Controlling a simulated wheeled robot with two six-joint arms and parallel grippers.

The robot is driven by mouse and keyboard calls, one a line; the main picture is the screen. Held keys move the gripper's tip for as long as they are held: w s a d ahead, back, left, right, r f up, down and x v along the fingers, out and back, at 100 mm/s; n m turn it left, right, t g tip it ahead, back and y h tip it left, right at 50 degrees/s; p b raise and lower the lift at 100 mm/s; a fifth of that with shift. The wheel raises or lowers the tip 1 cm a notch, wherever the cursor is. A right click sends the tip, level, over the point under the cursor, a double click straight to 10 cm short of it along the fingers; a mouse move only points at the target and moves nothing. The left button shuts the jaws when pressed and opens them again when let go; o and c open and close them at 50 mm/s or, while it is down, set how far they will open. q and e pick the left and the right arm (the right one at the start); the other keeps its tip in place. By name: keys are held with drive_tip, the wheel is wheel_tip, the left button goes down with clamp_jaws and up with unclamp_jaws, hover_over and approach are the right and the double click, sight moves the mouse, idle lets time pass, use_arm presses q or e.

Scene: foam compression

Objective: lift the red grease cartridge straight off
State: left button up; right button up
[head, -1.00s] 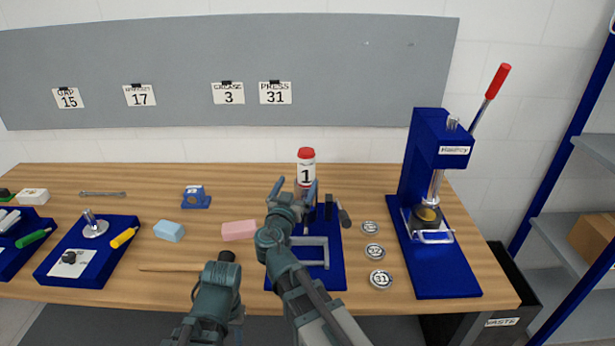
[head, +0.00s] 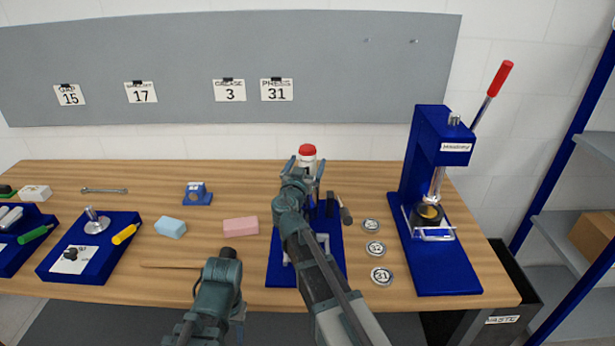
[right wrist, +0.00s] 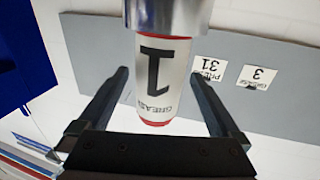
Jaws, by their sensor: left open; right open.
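In the right wrist view the cartridge (right wrist: 160,90) appears upside down, with a grey metal collar over one end. My right gripper (head: 306,166) is open around it; one finger stands on each side, with visible gaps in the right wrist view (right wrist: 160,80). In the head view the gripper hides the cartridge's lower part. My left gripper (head: 238,325) is open low at the front, mostly hidden by its own arm.
The blue board (head: 282,270) carries a metal frame and black-handled parts. Three round tins (head: 375,249) stand right of it, then the blue lever press (head: 440,270). Pink (head: 240,226) and light-blue (head: 171,228) blocks lie to the left. The grey panel (head: 350,70) rises behind.

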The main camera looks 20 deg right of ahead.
drive_tip(key=x, duration=0.4)
drive_tip(key=shift+s, duration=0.1)
clamp_jaws()
idle(0.3)
